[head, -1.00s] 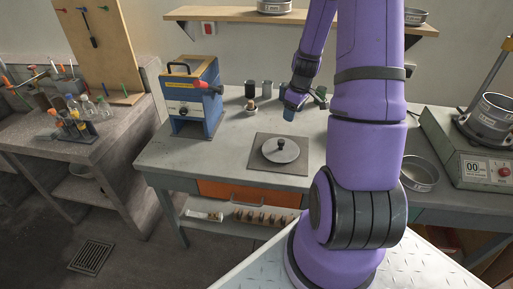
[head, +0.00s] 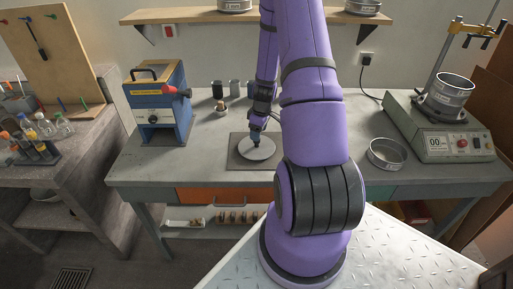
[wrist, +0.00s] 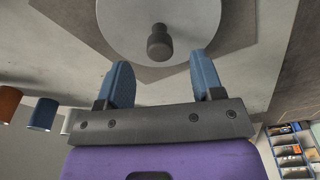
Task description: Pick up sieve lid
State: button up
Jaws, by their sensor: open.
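The sieve lid (head: 262,150) is a round pale grey disc lying on a dark square mat (head: 235,160) on the bench. Its dark knob (wrist: 159,43) stands up from the middle and shows clearly in the wrist view, where the lid (wrist: 120,22) fills the top. My gripper (wrist: 162,70) is open, with one blue finger to each side and a gap between them. The knob lies just beyond the fingertips, roughly centred between them, not gripped. In the head view my gripper (head: 255,141) is over the lid and partly hides the knob.
A blue box-shaped device (head: 158,105) stands left on the bench (head: 345,185). An empty sieve pan (head: 387,154) and a shaker machine (head: 440,135) are on the right. A shelf (head: 190,16) hangs above.

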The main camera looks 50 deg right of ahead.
aim_at(257, 143)
jog(key=f, duration=0.4)
jog(key=shift+w+a+f, duration=0.1)
jog(key=shift+w, duration=0.25)
jog(key=c, duration=1.1)
